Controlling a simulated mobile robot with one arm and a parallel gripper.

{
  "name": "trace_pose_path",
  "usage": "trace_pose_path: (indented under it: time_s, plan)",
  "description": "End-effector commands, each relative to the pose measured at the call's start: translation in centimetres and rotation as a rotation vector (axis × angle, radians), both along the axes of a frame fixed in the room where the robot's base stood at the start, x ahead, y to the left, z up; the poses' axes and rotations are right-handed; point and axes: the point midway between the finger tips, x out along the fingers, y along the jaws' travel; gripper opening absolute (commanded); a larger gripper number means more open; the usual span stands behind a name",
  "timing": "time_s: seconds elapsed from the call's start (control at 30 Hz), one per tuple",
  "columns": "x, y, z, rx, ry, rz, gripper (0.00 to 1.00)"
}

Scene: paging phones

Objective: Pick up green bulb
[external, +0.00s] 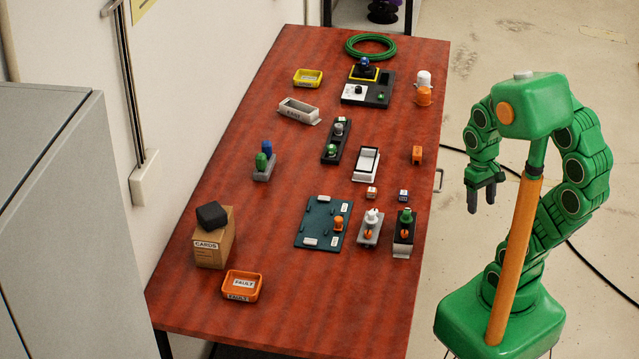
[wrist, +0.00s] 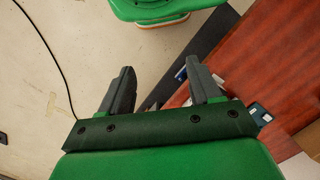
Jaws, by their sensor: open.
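Several green pieces could be the green bulb, and I cannot tell which for sure. A green rounded piece (external: 261,162) stands upright next to a blue one (external: 267,147) in a grey holder at the table's left. A green-topped piece (external: 405,216) stands in a black holder near the right edge. A green dome (external: 332,149) sits on a black strip mid-table. My gripper (external: 482,205) hangs off the table's right side, open and empty, apart from all of these. In the wrist view my open gripper (wrist: 160,78) has only floor and table edge between its fingers.
The red-brown table (external: 220,215) holds a dark green board (external: 309,224), a white-topped piece (external: 372,217), an orange tray (external: 242,286), a cardboard box (external: 218,245) and a green cable coil (external: 371,42). A grey cabinet (external: 50,200) stands at left.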

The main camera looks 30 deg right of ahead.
Motion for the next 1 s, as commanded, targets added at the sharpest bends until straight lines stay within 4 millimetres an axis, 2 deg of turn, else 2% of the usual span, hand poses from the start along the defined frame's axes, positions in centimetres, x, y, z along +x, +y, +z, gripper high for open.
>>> trace_pose_path:
  time_s: [0.07,0.17,0.47,0.7,0.9,1.0]
  plan:
    - [0.7,0.5,-0.1,0.011,-0.013,-0.009,0.63]
    - [3.1,2.0,-0.3,0.046,-0.06,-0.047,0.63]
    - [14.7,10.1,-0.1,0.282,-0.249,-0.324,0.63]
    - [23.4,16.3,1.1,0.521,-0.314,-0.642,0.63]
    - [30.4,19.8,2.0,0.717,-0.306,-0.953,0.63]
    - [34.0,20.9,2.3,0.812,-0.29,-1.124,0.63]
